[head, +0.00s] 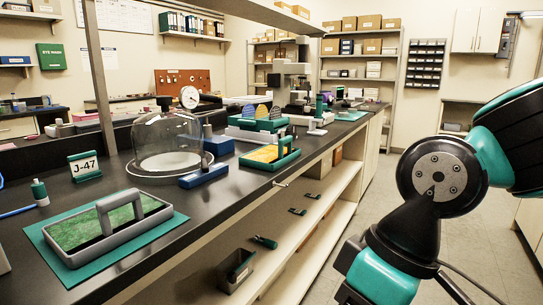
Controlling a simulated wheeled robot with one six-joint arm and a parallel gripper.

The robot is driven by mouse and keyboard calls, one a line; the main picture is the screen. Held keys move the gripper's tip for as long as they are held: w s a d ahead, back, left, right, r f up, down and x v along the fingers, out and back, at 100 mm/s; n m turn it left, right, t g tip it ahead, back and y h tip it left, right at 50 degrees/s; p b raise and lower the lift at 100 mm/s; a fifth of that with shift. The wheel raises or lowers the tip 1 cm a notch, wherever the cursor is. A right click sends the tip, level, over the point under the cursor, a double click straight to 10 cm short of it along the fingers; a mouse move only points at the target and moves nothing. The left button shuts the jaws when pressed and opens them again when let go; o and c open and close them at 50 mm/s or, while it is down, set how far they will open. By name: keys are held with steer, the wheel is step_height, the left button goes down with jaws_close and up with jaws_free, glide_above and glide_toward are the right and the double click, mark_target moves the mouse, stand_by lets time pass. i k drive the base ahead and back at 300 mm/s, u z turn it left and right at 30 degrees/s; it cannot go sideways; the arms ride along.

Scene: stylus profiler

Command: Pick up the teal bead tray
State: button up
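A teal tray (287,161) with an upright handle and a yellow-orange fill sits on the black bench near its front edge, mid-picture in the head view. A second, grey tray (68,257) with a grey arched handle and a green, grainy fill lies on a teal mat (50,237) at the front left. I cannot tell for certain which one is the bead tray, as no single beads can be made out. My arm shows at the right, over the floor and apart from both trays. My gripper is out of view.
A glass dome (168,140) and a blue block (203,176) stand between the trays. A J-47 sign (84,166) and a teal bottle (40,191) stand behind the grey tray. A metal post (97,80) rises at left. The lower shelf holds a dark bin (235,270). The aisle floor is clear.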

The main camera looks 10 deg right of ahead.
mark_target(270, 157)
steer(key=z, duration=0.25)
steer(key=k, duration=0.45)
steer(key=z, duration=0.55)
steer(key=i, duration=1.3)
steer(key=u, duration=0.6)
